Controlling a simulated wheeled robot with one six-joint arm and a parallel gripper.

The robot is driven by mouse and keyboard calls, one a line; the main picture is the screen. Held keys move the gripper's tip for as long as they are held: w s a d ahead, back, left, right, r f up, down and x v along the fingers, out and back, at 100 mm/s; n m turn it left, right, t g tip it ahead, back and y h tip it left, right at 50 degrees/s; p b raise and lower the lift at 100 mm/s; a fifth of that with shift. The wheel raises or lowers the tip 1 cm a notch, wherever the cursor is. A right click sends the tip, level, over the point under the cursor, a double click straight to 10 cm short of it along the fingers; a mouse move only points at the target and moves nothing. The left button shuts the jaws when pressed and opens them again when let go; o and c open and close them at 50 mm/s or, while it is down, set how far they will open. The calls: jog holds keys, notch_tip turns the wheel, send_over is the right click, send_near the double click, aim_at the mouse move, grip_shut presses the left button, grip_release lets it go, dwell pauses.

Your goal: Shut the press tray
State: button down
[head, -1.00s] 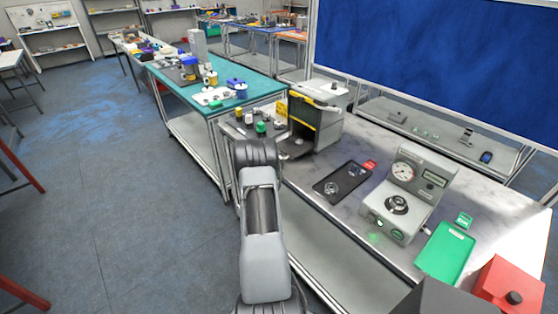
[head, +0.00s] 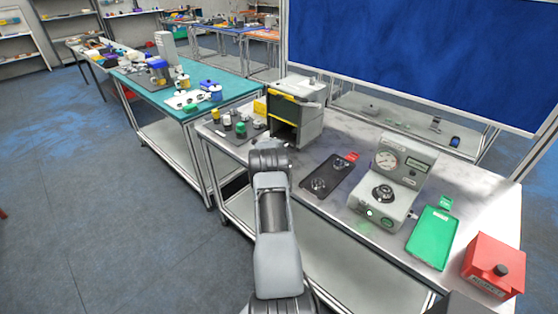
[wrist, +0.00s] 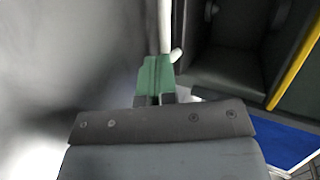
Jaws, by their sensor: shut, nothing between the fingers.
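The press (head: 312,125) is a grey box with a yellow-edged top and a dark open front, standing on the bench. Its dark inside (wrist: 225,50) and yellow edge fill the right of the wrist view. I cannot clearly make out the tray; my arm's end covers the area just in front of the press in the head view. My gripper (wrist: 156,75) has green fingertips, shut and empty, beside the press opening. A small white rounded piece (wrist: 176,55) is right by the fingertips; I cannot tell whether they touch. The fingers are hidden in the head view.
A dark plate (head: 325,178) with round parts, a grey gauge unit (head: 405,165), a green tray (head: 433,238) and a red box (head: 494,265) stand right of the press. Small jars (head: 228,122) stand left of it. Floor (head: 110,220) at left is clear.

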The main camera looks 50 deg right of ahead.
jog(key=shift+w+r, duration=0.1)
jog(key=shift+r, duration=0.05)
dwell(0.3)
jog(key=shift+a+f+b, duration=0.2)
jog(key=shift+b, duration=0.25)
jog(key=a+b, duration=0.2)
jog(key=s+a+b, duration=0.1)
jog(key=shift+a+f, duration=0.25)
jog(key=shift+a, duration=0.05)
jog(key=b+v, duration=0.1)
jog(key=v, duration=0.9)
jog(key=shift+s+r, duration=0.15)
jog(key=shift+r, duration=0.05)
